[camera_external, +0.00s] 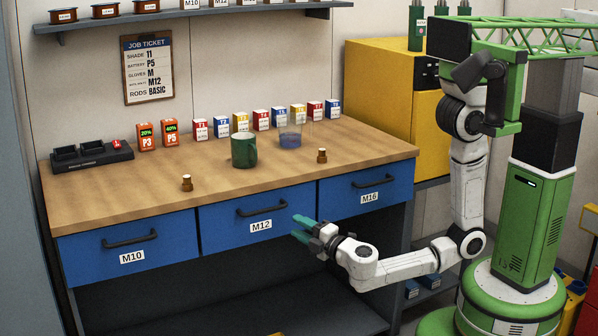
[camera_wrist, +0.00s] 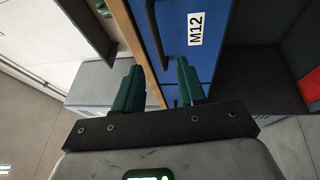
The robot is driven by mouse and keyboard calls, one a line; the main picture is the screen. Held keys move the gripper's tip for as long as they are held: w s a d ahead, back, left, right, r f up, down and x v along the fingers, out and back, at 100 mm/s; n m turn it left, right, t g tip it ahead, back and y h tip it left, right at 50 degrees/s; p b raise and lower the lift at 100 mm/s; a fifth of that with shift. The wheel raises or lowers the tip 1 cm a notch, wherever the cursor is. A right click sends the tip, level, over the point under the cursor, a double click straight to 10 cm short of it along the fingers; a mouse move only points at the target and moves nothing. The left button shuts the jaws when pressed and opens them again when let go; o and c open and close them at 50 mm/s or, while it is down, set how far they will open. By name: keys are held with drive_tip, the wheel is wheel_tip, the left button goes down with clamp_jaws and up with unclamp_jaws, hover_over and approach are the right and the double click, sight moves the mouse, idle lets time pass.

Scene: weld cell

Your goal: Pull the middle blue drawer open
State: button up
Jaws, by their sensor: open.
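The middle blue drawer (camera_external: 222,235), labelled M12, sits flush with its neighbours in the bench front and looks shut. Its dark bar handle (camera_external: 262,209) is near the top of the face. In the wrist view the drawer face (camera_wrist: 203,62) appears turned sideways, with the handle (camera_wrist: 157,32) ahead, between the lines of the two fingers. My gripper (camera_external: 301,229) is open and empty, in front of the right part of the M12 drawer, apart from the handle. Its green fingers also show in the wrist view (camera_wrist: 160,82).
Blue drawers M10 (camera_external: 170,247) and M16 (camera_external: 345,201) flank it. The wooden bench top (camera_external: 110,200) above holds a green cup (camera_external: 244,150), small brown bottles (camera_external: 187,183) and several boxes. A yellow cabinet (camera_external: 385,80) stands right. Below the drawers is an open shelf space.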

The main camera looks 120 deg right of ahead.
sight(271, 213)
drive_tip(key=shift+n, duration=0.3)
drive_tip(key=x, duration=1)
drive_tip(key=shift+w+d+r+p, duration=0.15)
drive_tip(key=shift+w+r+p, duration=0.05)
drive_tip(key=shift+w+p, duration=0.25)
drive_tip(key=shift+c, duration=0.2)
clamp_jaws()
